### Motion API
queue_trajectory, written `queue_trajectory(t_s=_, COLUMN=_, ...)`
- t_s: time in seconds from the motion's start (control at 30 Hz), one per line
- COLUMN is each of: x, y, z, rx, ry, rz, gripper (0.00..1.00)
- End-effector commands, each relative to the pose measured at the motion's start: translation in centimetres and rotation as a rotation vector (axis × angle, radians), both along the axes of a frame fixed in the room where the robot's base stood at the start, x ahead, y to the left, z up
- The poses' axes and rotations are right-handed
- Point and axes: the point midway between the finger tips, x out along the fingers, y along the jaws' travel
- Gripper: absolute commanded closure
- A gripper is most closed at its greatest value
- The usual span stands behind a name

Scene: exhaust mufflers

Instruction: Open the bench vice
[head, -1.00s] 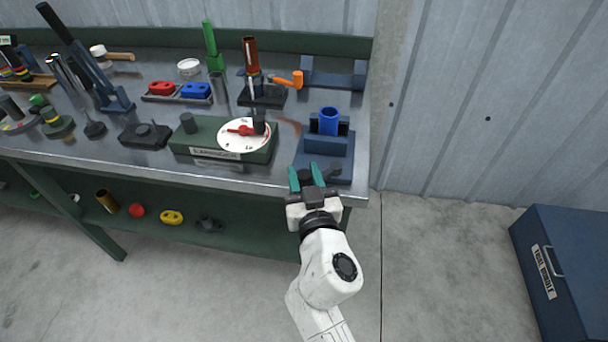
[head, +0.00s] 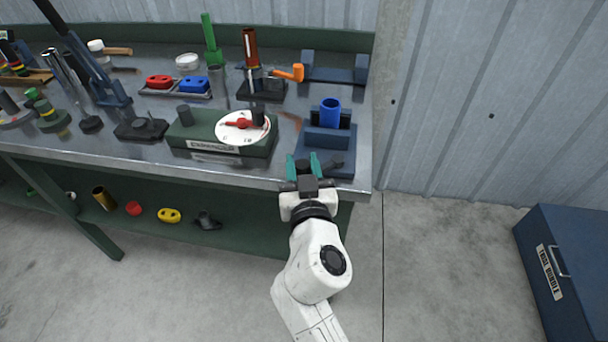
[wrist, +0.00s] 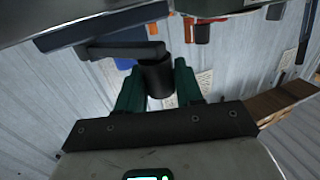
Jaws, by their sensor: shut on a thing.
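The blue bench vice (head: 344,137) stands at the right front corner of the bench, with a blue tube (head: 330,112) upright between its dark jaws. In the wrist view the fingers (wrist: 158,88) sit either side of the black cylindrical knob (wrist: 157,73), below the grey crank bar (wrist: 125,51). The jaw gap around the tube is partly hidden.
A green block with a white dial (head: 242,128) and red pointer stands left of the vice. A blue bracket (head: 334,73) and orange part (head: 292,72) lie behind. A blue chest (head: 577,265) stands on the floor at right; the floor between is clear.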

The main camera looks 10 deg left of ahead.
Motion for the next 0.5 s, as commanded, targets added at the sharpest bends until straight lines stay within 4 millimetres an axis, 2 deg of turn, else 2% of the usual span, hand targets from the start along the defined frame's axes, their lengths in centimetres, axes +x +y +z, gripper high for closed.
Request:
queue_trajectory(t_s=0.07, x=0.3, y=0.4, z=-0.8, rx=0.002, ry=-0.005, rz=-0.032, gripper=1.00)
queue_trajectory(t_s=0.5, x=2.1, y=1.6, z=-0.7, rx=0.003, ry=-0.005, rz=-0.273, gripper=1.00)
